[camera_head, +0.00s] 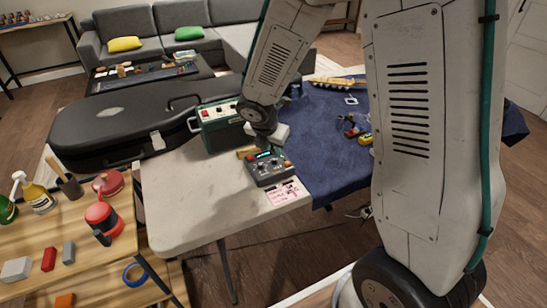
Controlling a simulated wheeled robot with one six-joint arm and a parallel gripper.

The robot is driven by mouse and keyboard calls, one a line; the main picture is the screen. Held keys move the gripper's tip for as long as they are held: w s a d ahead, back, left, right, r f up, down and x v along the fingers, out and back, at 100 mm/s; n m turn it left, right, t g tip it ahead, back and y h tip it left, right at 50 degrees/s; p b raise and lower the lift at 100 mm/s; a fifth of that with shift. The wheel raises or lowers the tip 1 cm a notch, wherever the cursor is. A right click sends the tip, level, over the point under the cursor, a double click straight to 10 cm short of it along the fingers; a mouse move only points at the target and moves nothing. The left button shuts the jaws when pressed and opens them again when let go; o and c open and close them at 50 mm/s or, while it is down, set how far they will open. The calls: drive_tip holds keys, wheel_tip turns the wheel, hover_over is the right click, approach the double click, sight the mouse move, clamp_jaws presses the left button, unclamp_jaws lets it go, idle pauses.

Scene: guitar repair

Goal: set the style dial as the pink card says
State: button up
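A dark grey device (268,169) with a green display, several knobs and an orange button sits on the pale table. The style dial cannot be told apart from its other knobs at this size. The pink card (287,192) lies flat just in front of the device; its writing is too small to read. My gripper (270,142) is over the back edge of the device, pointing down. Its fingertips are small and partly hidden, so I cannot tell whether it is open or shut, or whether it touches a knob.
A black guitar case (120,125) lies at the back left. A blue cloth (325,140) with small parts covers the right side. The pale table's front left (190,200) is bare. A wooden cart (80,255) holds bottles and tools.

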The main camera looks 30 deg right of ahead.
sight(274, 160)
drive_tip(key=shift+n, duration=0.8)
drive_tip(key=x, duration=0.5)
drive_tip(key=w+x, duration=0.1)
drive_tip(key=x, duration=0.1)
drive_tip(key=shift+a+f, duration=0.15)
drive_tip(key=shift+f, duration=0.15)
drive_tip(key=shift+c, duration=0.4)
clamp_jaws()
